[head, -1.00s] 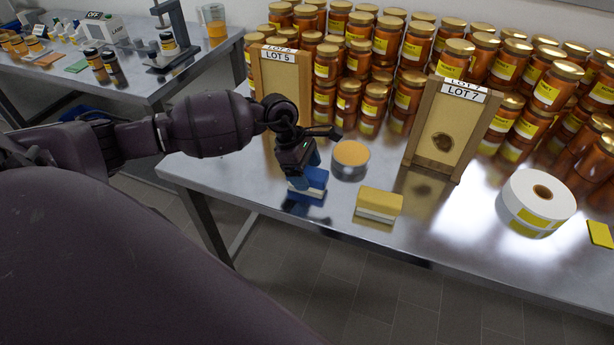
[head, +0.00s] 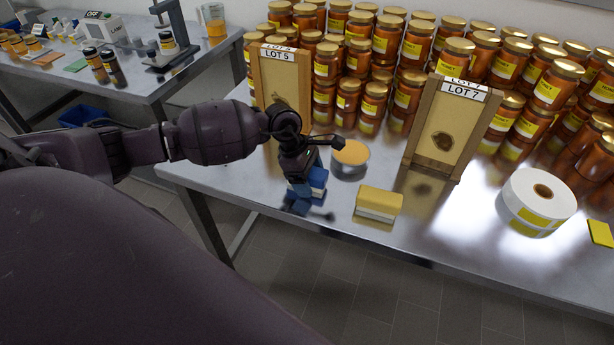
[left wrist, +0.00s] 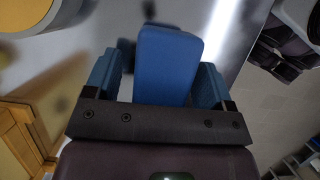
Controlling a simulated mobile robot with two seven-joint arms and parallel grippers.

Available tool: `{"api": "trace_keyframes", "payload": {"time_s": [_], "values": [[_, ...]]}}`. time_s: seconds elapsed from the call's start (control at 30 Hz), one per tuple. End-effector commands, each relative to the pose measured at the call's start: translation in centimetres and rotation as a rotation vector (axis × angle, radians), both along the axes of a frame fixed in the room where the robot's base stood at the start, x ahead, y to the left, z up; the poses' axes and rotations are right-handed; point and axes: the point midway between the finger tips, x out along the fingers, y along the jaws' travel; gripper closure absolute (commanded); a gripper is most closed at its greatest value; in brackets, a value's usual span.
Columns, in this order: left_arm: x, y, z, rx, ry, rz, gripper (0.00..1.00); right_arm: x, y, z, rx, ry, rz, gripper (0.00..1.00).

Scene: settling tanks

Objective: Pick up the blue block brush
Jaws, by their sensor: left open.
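The blue block brush (head: 318,178) rests on the steel table near its front edge, partly hidden by my left gripper. My left gripper (head: 303,184) is low over it in the head view. In the left wrist view, the brush (left wrist: 166,62) shows as a blue block between the two blue fingers of my open left gripper (left wrist: 157,74). There is a visible gap between the brush and the left finger; the right finger is close beside it. I cannot tell whether they touch. My right gripper is not in view.
A yellow block brush (head: 378,203) lies to the right. A round dish of amber content (head: 351,153) stands just behind. The LOT 5 frame (head: 282,85), the LOT 7 frame (head: 445,130) and many honey jars fill the back. A label roll (head: 538,198) is at right.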

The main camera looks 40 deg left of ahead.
Motion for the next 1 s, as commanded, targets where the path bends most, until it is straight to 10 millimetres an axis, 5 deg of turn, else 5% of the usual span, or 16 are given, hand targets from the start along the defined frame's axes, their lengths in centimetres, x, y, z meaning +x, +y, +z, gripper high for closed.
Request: {"api": "trace_keyframes", "payload": {"time_s": [0.4, 0.77, 1.0], "values": [[0.0, 0.0, 0.0, -0.001, 0.000, 0.000, 0.78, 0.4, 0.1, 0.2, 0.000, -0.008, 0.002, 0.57], [0.0, 0.0, 0.7, -0.001, -0.003, 0.000, 0.78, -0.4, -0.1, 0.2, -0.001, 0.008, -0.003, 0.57], [0.1, 0.0, 5.1, 0.001, -0.005, -0.002, 0.78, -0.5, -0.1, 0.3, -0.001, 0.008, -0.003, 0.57]]}}
